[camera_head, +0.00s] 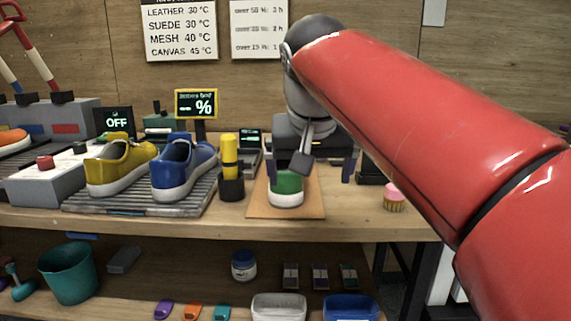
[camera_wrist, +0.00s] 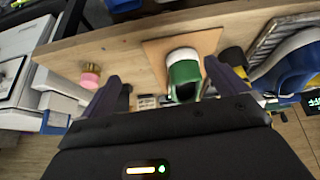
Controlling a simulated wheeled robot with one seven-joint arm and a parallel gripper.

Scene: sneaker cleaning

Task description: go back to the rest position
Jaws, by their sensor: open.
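My gripper (camera_head: 318,165) is over the workbench, above a green and white shoe (camera_head: 286,189) that stands on a brown board (camera_head: 258,207). The purple fingers are spread wide, with nothing held between them. In the wrist view, my gripper (camera_wrist: 166,88) has its two fingers apart, and the green and white shoe (camera_wrist: 184,70) shows beyond the gap on the board (camera_wrist: 205,41). My arm and gripper hide part of the shoe's back and the bench behind it.
A yellow shoe (camera_head: 121,165) and a blue shoe (camera_head: 184,168) stand on a ridged grey mat (camera_head: 135,209) at the left. A yellow and black cylinder (camera_head: 230,165) stands beside the board. A lower shelf holds several items.

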